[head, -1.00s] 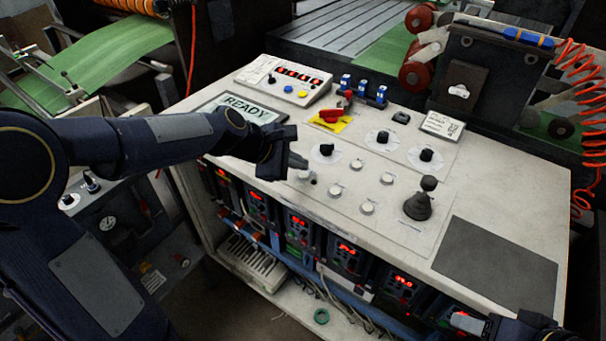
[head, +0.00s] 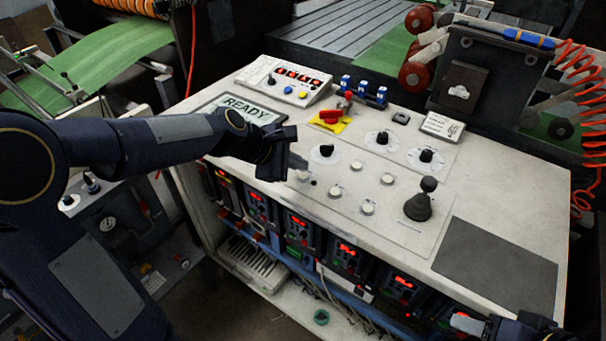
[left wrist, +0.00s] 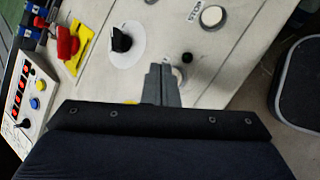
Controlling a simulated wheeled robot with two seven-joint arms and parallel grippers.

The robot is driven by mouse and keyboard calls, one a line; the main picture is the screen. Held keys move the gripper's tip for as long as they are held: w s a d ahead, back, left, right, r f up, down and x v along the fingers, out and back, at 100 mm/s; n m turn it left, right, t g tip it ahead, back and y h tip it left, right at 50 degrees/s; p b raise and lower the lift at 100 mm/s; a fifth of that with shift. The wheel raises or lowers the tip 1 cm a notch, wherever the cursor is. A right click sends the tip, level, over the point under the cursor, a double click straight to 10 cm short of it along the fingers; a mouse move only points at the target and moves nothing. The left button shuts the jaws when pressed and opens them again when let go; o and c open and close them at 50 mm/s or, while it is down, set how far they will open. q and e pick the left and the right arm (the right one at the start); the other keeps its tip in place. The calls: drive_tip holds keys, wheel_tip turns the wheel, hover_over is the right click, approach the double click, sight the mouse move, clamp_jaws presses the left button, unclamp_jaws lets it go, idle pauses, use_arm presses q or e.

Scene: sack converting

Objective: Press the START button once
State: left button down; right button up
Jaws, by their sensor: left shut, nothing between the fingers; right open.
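My left gripper (head: 303,164) is shut and empty, low over the left front part of the white control panel (head: 300,222). In the left wrist view its closed fingertips (left wrist: 161,70) point at a pale round button (left wrist: 180,75), which they partly cover. I cannot tell whether they touch it. A small black dot (left wrist: 187,58) lies beside that button. Another pale round button (left wrist: 212,17) has a small printed label (left wrist: 194,11) beside it, too blurred to read for certain. The display (head: 250,109) reads READY. My right gripper (head: 468,323) is open at the bottom right, partly cut off.
Black rotary knobs (head: 327,150), a black joystick (head: 419,204) and a red switch on a yellow plate (head: 333,114) rise from the panel. A button box (head: 286,84) stands at the back. A dark grey mat (head: 497,267) covers the right front, free of objects.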

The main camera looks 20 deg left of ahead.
use_arm(q)
drive_tip(key=shift+f, duration=0.1)
idle(0.5)
drive_tip(key=shift+f+b, duration=0.3)
drive_tip(key=shift+f, duration=0.05)
